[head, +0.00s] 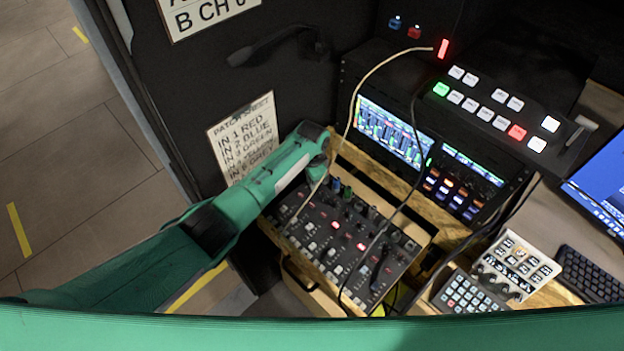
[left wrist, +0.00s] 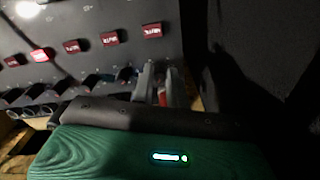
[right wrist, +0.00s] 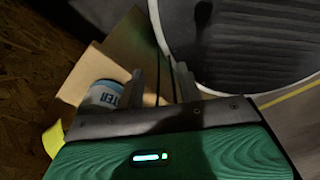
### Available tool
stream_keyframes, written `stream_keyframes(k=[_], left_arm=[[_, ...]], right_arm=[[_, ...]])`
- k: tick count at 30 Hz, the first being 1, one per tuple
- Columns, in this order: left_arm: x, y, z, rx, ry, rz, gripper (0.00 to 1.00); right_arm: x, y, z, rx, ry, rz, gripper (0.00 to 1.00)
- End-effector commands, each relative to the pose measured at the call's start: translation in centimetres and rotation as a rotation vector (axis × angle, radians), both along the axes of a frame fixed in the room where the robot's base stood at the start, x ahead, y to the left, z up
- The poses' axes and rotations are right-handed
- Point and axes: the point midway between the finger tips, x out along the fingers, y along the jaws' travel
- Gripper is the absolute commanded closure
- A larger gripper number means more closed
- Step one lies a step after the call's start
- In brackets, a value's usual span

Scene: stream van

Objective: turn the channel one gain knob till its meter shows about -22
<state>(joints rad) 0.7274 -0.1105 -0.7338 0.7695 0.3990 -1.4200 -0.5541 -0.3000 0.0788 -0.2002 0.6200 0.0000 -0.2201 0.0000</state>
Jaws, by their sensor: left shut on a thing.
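The mixer (head: 322,262) is a dark sloped panel with several knobs, buttons and red lights. My left gripper (left wrist: 162,92) is shut on a red knob (left wrist: 163,98) near the mixer's upper left corner. In the head view my left arm hides that knob. My right gripper (right wrist: 166,88) is open and empty, low down and out of the head view.
A handwritten patch sheet (head: 243,137) on the wall begins "IN 1 RED". A pale cable (head: 355,90) and dark cables cross the mixer. A switcher panel (head: 490,108) and keyboard (head: 590,275) lie right. A labelled can (right wrist: 103,96) stands near my right gripper.

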Motion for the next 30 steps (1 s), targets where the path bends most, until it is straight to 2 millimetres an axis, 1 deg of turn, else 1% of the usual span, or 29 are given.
stream_keyframes(k=[1,14,15,17,18,26,30], left_arm=[[0.19,-0.10,0.25,-0.003,-0.006,-0.005,1.00],[0.21,-0.11,0.28,-0.004,-0.006,-0.012,1.00],[0.21,-0.11,0.28,-0.004,-0.006,-0.012,0.77],[0.19,-0.10,0.25,-0.003,-0.005,-0.012,0.65],[0.16,-0.09,0.22,-0.002,-0.004,-0.011,0.63],[0.08,-0.04,0.14,-0.001,-0.002,-0.011,0.63],[0.12,-0.06,0.81,-0.002,-0.003,-0.011,0.63]], right_arm=[[-0.01,-0.05,0.02,-0.001,0.000,0.000,0.64],[0.00,-0.23,0.03,-0.002,0.001,0.001,0.64],[0.00,-0.24,0.03,-0.002,0.001,0.001,0.64],[0.00,-0.23,0.03,-0.002,0.001,0.001,0.64],[0.00,-0.23,0.03,-0.002,0.001,0.001,0.64],[0.00,-0.22,0.01,-0.002,0.001,0.001,0.64],[-0.01,-0.22,-0.05,-0.002,0.001,0.001,0.64]])
